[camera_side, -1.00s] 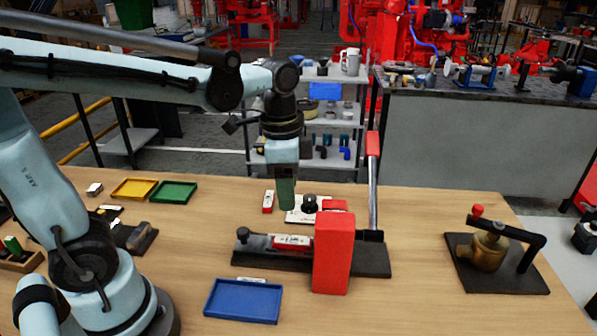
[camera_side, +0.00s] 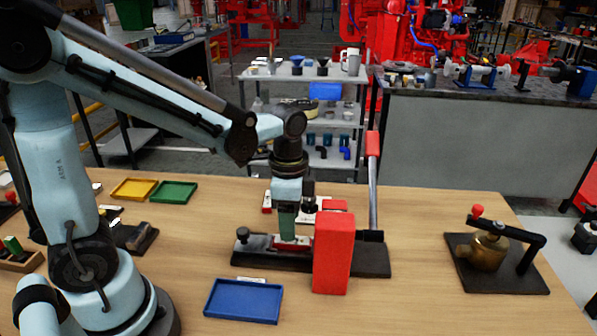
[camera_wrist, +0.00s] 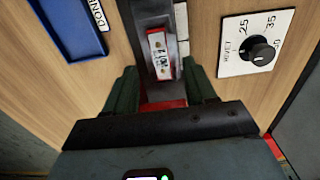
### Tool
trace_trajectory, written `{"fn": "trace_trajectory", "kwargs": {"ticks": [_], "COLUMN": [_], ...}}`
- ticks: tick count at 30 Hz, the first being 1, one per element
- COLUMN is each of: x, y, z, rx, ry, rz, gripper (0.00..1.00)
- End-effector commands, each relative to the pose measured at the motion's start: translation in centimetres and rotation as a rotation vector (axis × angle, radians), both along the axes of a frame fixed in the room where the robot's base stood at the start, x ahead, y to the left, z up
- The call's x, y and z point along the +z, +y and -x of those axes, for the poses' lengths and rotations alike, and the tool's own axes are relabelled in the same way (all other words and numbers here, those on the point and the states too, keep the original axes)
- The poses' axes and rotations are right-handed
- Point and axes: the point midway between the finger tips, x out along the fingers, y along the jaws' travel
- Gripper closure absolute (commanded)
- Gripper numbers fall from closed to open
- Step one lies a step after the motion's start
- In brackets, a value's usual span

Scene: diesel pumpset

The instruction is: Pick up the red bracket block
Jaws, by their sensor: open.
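The red bracket block (camera_side: 305,243), small and red with a pale label on top, lies on the dark fixture base (camera_side: 372,262), left of a tall red upright block (camera_side: 333,255). My gripper (camera_side: 288,238) points down at it from above and partly hides it in the side view. In the wrist view the labelled block (camera_wrist: 160,55) lies in line with the gap between the green fingers of my gripper (camera_wrist: 161,85). The fingers are apart, with nothing held between them. I cannot tell whether they touch the block.
The tall red block and an upright lever (camera_side: 373,185) stand close on the right. A blue tray (camera_side: 243,300) is in front. A dial plate (camera_wrist: 255,42) lies beside the fixture. Yellow (camera_side: 134,188) and green (camera_side: 174,192) trays are back left. A brass valve (camera_side: 488,250) stands right.

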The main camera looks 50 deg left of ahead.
Motion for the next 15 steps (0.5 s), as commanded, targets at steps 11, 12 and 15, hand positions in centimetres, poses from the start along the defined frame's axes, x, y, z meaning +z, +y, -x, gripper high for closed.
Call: {"fn": "trace_trajectory", "kwargs": {"ticks": [11,12,15], "x": [-4.1,-4.3,-4.6], "y": [0.2,0.2,0.2], "z": [0.1,0.1,0.2], "rx": [0.0,0.0,0.0], "ry": [0.0,0.0,0.0], "rz": [0.0,0.0,0.0], "gripper": [0.45,0.45,0.45]}}
